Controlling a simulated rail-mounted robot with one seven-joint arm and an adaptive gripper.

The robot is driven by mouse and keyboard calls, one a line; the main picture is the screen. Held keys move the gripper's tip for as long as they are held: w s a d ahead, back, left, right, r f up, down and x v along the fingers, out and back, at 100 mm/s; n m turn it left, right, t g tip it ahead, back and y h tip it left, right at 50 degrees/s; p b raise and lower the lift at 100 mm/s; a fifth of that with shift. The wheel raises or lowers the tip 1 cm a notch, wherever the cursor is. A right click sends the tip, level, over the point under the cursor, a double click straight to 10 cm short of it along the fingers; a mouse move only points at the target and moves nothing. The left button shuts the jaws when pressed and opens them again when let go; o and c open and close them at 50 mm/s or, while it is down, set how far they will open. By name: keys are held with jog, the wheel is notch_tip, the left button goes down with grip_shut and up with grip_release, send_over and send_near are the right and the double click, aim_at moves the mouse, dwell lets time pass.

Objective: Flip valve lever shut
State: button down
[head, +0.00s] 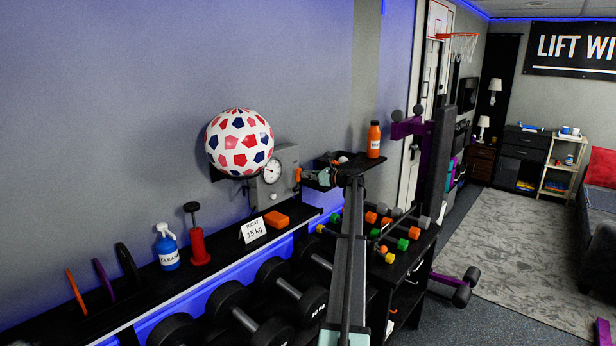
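A grey box with a round white gauge (272,174) is fixed to the wall behind the shelf. A small orange piece (298,174) shows at its right side; it looks like the valve lever's handle, but it is too small to tell its angle. My gripper (312,178) is just right of this orange piece, at the far end of my arm, pointing left. I cannot tell whether it touches the piece, or whether its fingers are apart. My arm hides part of the area to the right.
A patterned ball (239,142) sits above and left of the box. The shelf holds a spray bottle (166,248), a red pump (198,240), a sign (253,230) and an orange block (276,219). An orange bottle (374,139) stands on a small dark shelf to the right.

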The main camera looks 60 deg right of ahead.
jog(key=shift+w+r, duration=0.15)
jog(key=shift+r, duration=0.1)
jog(key=s+r+b, duration=0.3)
jog(key=s+r, duration=0.1)
jog(key=s, duration=0.8)
jog(key=shift+s+d, duration=0.3)
jog(key=shift+d, duration=0.1)
